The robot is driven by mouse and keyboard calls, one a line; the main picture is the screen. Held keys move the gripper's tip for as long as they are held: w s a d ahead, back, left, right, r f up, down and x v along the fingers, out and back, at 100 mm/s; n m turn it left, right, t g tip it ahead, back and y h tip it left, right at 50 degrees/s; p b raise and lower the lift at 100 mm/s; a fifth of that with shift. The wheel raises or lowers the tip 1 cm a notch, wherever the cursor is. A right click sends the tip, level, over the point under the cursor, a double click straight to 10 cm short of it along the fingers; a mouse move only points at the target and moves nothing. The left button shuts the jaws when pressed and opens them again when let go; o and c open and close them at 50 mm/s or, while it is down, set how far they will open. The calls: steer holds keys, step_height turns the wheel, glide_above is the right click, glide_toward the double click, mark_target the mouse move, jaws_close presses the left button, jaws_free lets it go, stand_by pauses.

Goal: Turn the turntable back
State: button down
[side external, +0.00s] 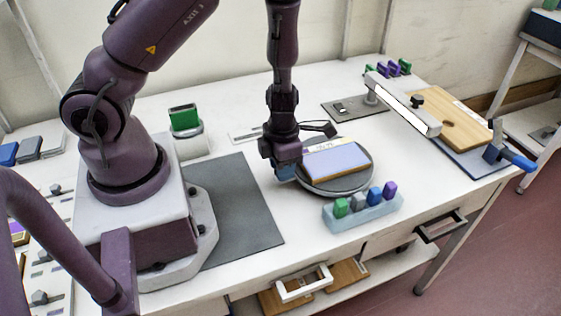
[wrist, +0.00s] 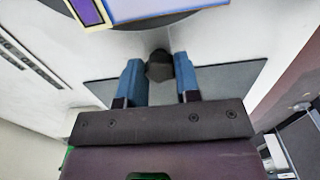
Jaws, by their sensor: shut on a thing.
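The turntable (side external: 345,187) is a round dark grey disc on the white bench, right of my arm. A flat panel (side external: 337,160) with a lavender-blue face and a pale labelled strip lies on it. My gripper (side external: 285,172) is low at the disc's left edge, pointing down. In the wrist view, its two blue fingers (wrist: 160,72) are shut on a dark grey knob (wrist: 159,64) beside the disc's rim (wrist: 165,21). The knob is hidden in the side view. How it joins the disc is not clear.
A pale blue rack (side external: 362,213) with several coloured blocks stands just in front of the turntable. A dark grey mat (side external: 240,215) lies between my base and the disc. A white bar fixture (side external: 405,106) and a wooden board (side external: 450,118) are at the right.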

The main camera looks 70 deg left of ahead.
steer(key=shift+w+d, duration=0.15)
steer(key=shift+d, duration=0.05)
stand_by(0.4)
steer(key=c, duration=0.8)
jaws_free()
step_height(320, 180, up, 13)
